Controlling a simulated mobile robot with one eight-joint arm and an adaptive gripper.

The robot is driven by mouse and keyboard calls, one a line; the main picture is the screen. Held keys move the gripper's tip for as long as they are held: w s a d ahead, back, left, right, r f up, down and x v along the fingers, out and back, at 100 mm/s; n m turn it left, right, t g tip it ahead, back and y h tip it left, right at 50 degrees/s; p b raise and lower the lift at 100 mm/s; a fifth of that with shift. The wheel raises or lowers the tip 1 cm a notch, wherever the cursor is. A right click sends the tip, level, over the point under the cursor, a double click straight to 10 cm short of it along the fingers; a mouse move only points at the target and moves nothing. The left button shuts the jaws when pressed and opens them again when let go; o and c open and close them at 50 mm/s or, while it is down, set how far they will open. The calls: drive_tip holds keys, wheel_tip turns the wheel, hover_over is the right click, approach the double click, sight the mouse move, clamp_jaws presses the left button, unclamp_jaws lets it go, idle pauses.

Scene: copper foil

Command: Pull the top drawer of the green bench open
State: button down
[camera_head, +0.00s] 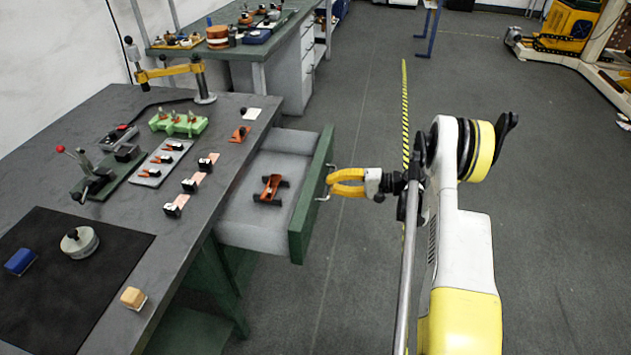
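The green bench (240,160) stands at left with a dark grey top. Its top drawer (250,237) is pulled well out to the right, with a light grey inside and a green front (314,190). An orange and black tool (271,190) lies in the drawer. A thin metal handle (329,180) is on the drawer front. My gripper (334,182) has yellow fingers and reaches the handle from the right. The fingertips are at the handle, but I cannot tell whether they are closed on it.
The bench top holds a black mat (110,293), a green block (178,122), a lever press (100,178) and several small parts. A second bench (280,45) stands behind. The floor (340,280) right of the drawer is clear apart from my arm.

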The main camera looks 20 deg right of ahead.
drive_tip(key=shift+f+v, duration=0.25)
drive_tip(key=shift+v, duration=0.9)
drive_tip(key=c, duration=1.5)
unclamp_jaws()
drive_tip(key=shift+s+d, duration=0.1)
drive_tip(key=v, duration=1.1)
drive_tip(key=shift+s+d, duration=0.2)
drive_tip(key=shift+d, duration=0.15)
drive_tip(key=shift+r, duration=0.15)
